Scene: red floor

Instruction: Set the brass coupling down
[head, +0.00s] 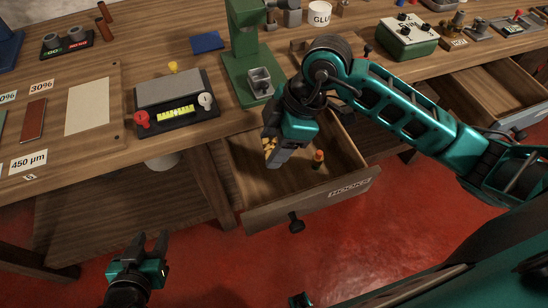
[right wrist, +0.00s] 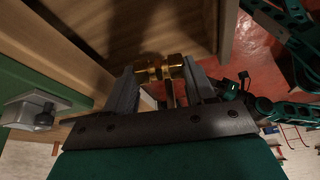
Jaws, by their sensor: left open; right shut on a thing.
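The brass coupling (right wrist: 160,68) is gold-coloured and sits between the two fingertips of my right gripper (right wrist: 160,80) in the right wrist view. In the head view, my right gripper (head: 275,155) points down over the open wooden drawer (head: 265,214) labelled HOOKS, with the coupling (head: 269,145) showing at its fingers. I cannot tell exactly how high it is above the drawer's floor. My left gripper (head: 150,245) is open and empty, low in front of the bench over the red floor.
A small item with an orange-red top (head: 318,158) stands in the drawer, right of my right gripper. A green press (head: 243,60) stands on the bench behind. A device with a yellow display (head: 177,112) is to the left. Another open drawer (head: 490,95) is at right.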

